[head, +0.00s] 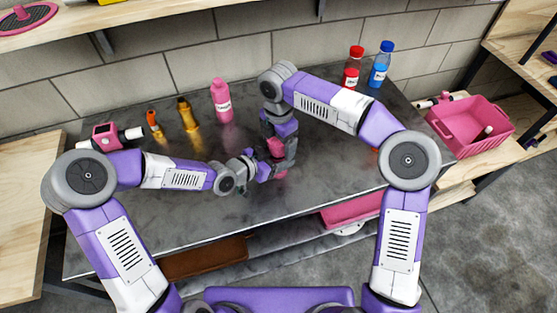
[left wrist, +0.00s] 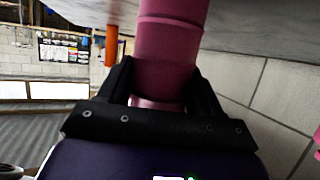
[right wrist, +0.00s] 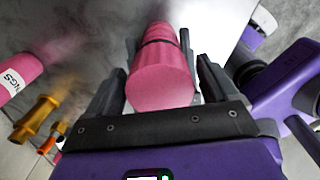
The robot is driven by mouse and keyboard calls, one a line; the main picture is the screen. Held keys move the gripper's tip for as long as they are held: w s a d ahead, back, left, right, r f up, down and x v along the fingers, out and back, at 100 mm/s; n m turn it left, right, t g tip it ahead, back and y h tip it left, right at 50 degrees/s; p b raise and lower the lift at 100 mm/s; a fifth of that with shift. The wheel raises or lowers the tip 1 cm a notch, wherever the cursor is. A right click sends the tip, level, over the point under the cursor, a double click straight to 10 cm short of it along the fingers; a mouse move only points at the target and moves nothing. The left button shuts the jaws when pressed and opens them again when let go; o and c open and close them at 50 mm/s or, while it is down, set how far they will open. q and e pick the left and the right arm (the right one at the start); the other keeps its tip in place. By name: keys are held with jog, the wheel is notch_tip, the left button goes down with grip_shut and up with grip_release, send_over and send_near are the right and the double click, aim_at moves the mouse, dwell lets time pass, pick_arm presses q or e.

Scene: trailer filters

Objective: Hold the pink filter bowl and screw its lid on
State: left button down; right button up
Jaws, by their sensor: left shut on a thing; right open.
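The pink filter bowl (left wrist: 168,50) stands between the fingers of my left gripper (left wrist: 160,95), which is shut on it from the side. In the head view the bowl (head: 281,174) shows only in small part behind my grippers. In the right wrist view a pink lid (right wrist: 160,82) with a faceted end sits in line with the bowl, with a dark band near their junction. I cannot tell how tightly it is seated. My right gripper (right wrist: 160,85) points down from above, open, its fingers on both sides of the lid with gaps.
A pink bottle (head: 222,103), a yellow nozzle (head: 188,117) and an orange tool (head: 153,122) stand left of centre. Red (head: 352,68) and blue (head: 381,65) bottles stand at the back right. A pink crate (head: 452,124) is at the right. The front of the dark bench (head: 330,190) is clear.

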jog(key=c, duration=1.1)
jog(key=m, duration=0.6)
jog(key=o, duration=1.2)
jog(key=shift+r, duration=2.25)
jog(key=shift+c, duration=0.5)
